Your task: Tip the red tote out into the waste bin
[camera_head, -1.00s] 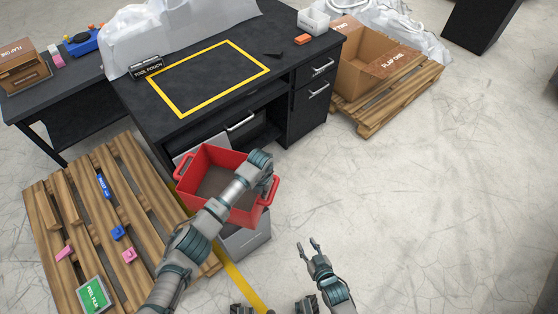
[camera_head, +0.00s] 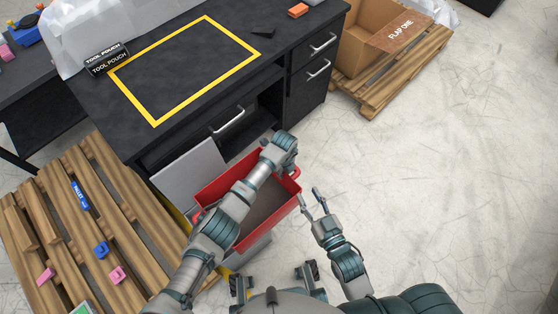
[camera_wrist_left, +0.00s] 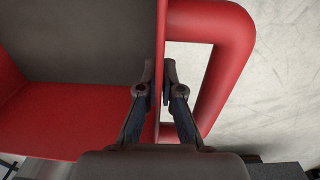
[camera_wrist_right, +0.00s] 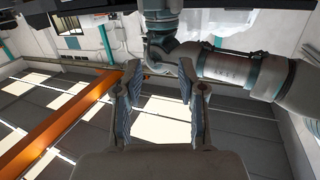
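The red tote (camera_head: 238,178) is beside the black workbench in the head view, its open top facing up. Its visible inside is dark and bare; my left arm covers part of it. A grey bin (camera_head: 252,250) shows just below it, mostly hidden; I take this as the waste bin. My left gripper (camera_wrist_left: 157,88) is shut on the tote's red wall beside the loop handle (camera_wrist_left: 232,60), one finger on each side. My right gripper (camera_head: 316,200) is open and empty, just right of the tote. Its fingers also stand apart in the right wrist view (camera_wrist_right: 160,90).
The black workbench (camera_head: 165,115) with a yellow outline stands behind. A pale panel (camera_head: 188,178) is next to the tote. A wooden pallet (camera_head: 75,225) with small blue and pink items lies left. A cardboard box (camera_head: 365,45) sits on another pallet. The floor at right is clear.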

